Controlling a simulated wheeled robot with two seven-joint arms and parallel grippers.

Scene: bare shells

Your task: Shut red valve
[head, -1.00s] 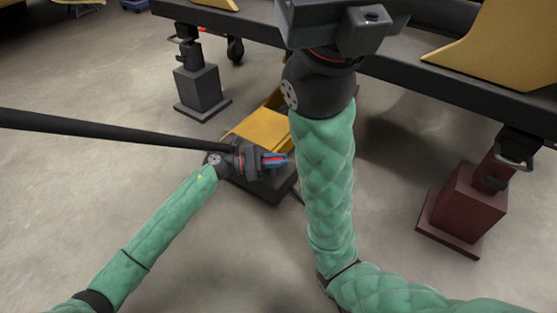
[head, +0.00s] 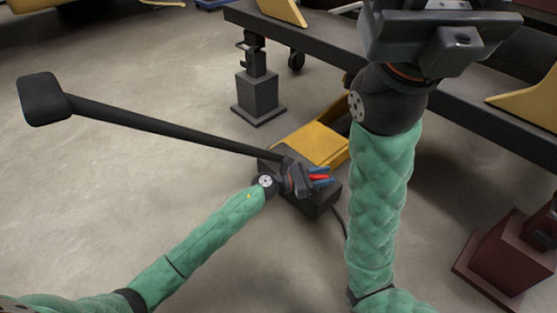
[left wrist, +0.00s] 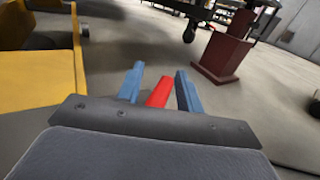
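My left gripper (head: 318,178) has two blue fingers and is low, over the dark block of a yellow-and-black floor unit (head: 318,143). A red piece (head: 316,178), likely the red valve, shows between the fingers. In the left wrist view the left gripper (left wrist: 160,88) has its fingers apart, with the red piece (left wrist: 159,93) between them and narrow gaps on both sides. I cannot make out what the red piece is fixed to. My right gripper (head: 440,40) is raised at the top of the head view; its fingers are not visible.
A long black bar with a flat pad (head: 44,98) slants from the left to near my left gripper. A dark beam frame (head: 300,42) stands behind on a grey stand (head: 258,97) and a dark red stand (head: 505,250).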

